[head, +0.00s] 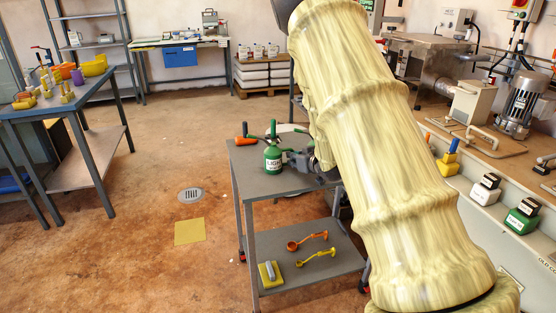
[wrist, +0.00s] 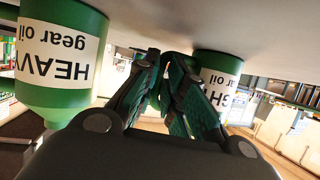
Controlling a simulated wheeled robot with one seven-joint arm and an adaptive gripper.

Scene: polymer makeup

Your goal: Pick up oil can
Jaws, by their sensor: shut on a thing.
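A green oil can (head: 272,160) with a white label reading "LIGH" stands upright on the grey cart top (head: 250,180). Its green spout points up. My gripper (head: 298,161) is low, just right of this can. In the wrist view, which is upside down, my gripper's fingers (wrist: 166,70) are closed together around a narrow green thing, largely hidden between them. A light gear oil can (wrist: 222,72) shows behind the right finger. A larger "HEAVY gear oil" can (wrist: 60,60) stands close at the left, apart from the fingers. I cannot tell which object the held green part belongs to.
An orange item (head: 243,140) lies at the cart top's back left. The cart's lower shelf holds an orange ladle (head: 305,242), a yellow ladle (head: 316,256) and a yellow block (head: 270,273). A workbench stands at right. Floor left of the cart is mostly clear.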

